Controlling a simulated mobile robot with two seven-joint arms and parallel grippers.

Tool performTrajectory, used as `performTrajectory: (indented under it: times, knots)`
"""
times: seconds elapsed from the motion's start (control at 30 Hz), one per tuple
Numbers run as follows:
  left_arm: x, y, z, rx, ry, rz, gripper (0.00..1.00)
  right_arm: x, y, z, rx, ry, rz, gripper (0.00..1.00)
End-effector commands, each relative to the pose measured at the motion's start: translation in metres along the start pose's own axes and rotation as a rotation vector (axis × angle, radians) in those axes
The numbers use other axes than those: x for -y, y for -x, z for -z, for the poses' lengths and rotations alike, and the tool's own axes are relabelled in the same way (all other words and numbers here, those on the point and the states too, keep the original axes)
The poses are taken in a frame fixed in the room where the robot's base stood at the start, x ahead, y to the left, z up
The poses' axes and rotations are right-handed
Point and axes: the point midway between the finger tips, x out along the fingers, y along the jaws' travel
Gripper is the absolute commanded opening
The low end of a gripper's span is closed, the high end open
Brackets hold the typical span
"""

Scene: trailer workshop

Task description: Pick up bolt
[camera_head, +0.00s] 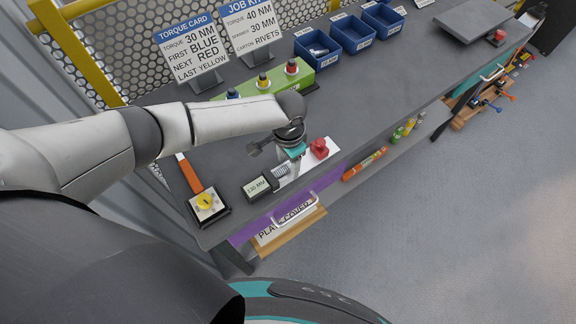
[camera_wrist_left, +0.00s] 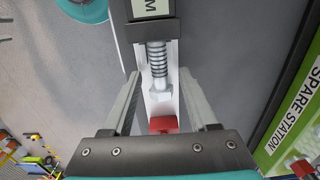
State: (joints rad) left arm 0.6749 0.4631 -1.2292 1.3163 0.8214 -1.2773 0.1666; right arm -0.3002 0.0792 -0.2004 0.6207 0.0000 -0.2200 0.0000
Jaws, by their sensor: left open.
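The bolt (camera_wrist_left: 157,68) is a grey threaded bolt with a hex head. In the wrist view it lies along a pale strip, its threaded end at a dark labelled block (camera_wrist_left: 150,22) and its head toward a red block (camera_wrist_left: 163,125). In the head view the bolt (camera_head: 281,171) shows beside the block marked 130 MM (camera_head: 260,187). My left gripper (camera_wrist_left: 158,78) is open, its fingers on either side of the bolt with visible gaps. In the head view my left gripper (camera_head: 289,158) is above the strip, its fingertips partly hidden. My right gripper is not in view.
A yellow-buttoned box (camera_head: 207,204) stands at the front left. The red block (camera_head: 319,148) is close beside the gripper.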

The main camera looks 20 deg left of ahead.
Motion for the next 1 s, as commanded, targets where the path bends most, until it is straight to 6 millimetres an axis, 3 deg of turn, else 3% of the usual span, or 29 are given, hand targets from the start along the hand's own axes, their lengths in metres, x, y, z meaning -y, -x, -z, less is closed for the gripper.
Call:
performTrajectory:
  times: [0.33,0.87,1.0]
  knots:
    - [-0.0003,-0.0073,-0.0002,0.000,-0.001,0.000,0.59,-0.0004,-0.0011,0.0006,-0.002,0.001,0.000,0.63]
    - [-0.0001,-0.0070,-0.0003,0.000,-0.001,0.000,0.00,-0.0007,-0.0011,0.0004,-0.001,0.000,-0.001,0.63]
    - [0.0000,-0.0070,-0.0003,0.000,-0.001,0.000,0.00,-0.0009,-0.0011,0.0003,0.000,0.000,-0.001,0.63]
